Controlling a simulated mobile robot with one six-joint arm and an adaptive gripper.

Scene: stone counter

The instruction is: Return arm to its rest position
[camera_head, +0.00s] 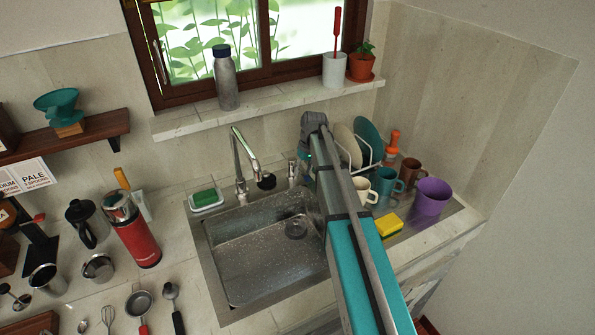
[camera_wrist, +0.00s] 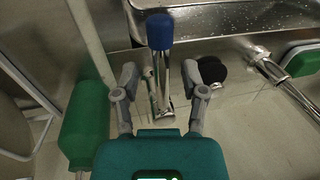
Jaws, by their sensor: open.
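My arm (camera_head: 356,235) reaches from the bottom right of the head view across the right side of the sink. Its bent grey joint (camera_head: 314,122) is near the back wall, and my gripper is hidden there. In the wrist view my gripper (camera_wrist: 160,78) is open, its two grey fingers apart. A blue-topped upright piece with a metal stem (camera_wrist: 161,32) shows between and beyond the fingers. I cannot tell how far it is from them. Nothing is visibly held.
The sink (camera_head: 260,258) and tap (camera_head: 241,160) lie left of my arm. Mugs, including a purple one (camera_head: 433,192), a yellow sponge (camera_head: 388,226) and a plate rack (camera_head: 352,150) crowd the right. A green bottle (camera_wrist: 86,130) is close left of my gripper in the wrist view.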

